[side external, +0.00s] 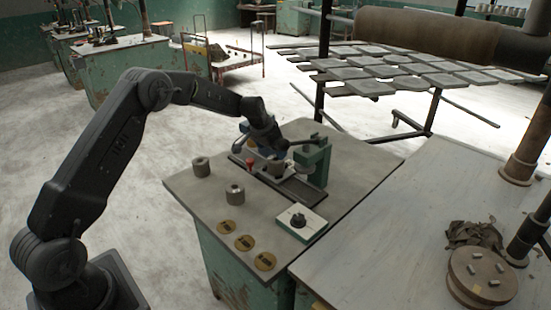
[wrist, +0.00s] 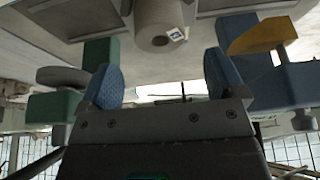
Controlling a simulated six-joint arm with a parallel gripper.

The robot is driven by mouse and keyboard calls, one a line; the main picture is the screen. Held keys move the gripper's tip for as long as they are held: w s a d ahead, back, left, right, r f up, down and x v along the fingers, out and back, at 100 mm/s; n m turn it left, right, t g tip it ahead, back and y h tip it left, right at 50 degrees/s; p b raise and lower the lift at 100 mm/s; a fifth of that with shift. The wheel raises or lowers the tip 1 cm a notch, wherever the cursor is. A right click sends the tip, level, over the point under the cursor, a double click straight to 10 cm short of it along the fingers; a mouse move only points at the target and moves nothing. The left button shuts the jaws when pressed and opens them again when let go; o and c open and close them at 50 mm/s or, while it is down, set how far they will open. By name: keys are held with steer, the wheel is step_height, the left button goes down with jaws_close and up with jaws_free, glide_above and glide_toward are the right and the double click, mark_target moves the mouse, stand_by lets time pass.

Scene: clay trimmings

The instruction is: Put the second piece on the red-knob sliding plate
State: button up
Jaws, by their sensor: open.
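My gripper (side external: 266,148) is over the green bench, beside a green press (side external: 315,162). In the wrist view its blue-padded fingers (wrist: 164,85) are apart with nothing between them. A grey clay piece (side external: 277,168) with a hole stands on the sliding plate under my gripper; in the wrist view a holed grey piece (wrist: 158,22) with a small white-and-blue tag shows beyond the fingertips. The red knob (side external: 249,163) is at the plate's left end. Two more holed grey pieces, one farther back (side external: 202,167) and one nearer (side external: 235,193), stand on the bench top.
A pale table (side external: 400,250) adjoins on the right. The bench's left part has free room.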

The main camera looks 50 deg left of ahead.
steer(key=shift+v, duration=2.2)
steer(key=s+d+r+n+t, duration=0.1)
steer(key=s+d+r, duration=0.55)
steer(key=r, duration=0.25)
steer(key=s+d+r, duration=0.5)
steer(key=s+r, duration=0.3)
steer(key=s+d+f, duration=0.1)
steer(key=s+d, duration=0.2)
steer(key=s, duration=0.9)
steer(key=s+d+f+m, duration=0.1)
steer(key=s+d, duration=0.1)
steer(key=s, duration=1)
steer(key=shift+d+f, duration=0.25)
steer(key=shift+d, duration=0.15)
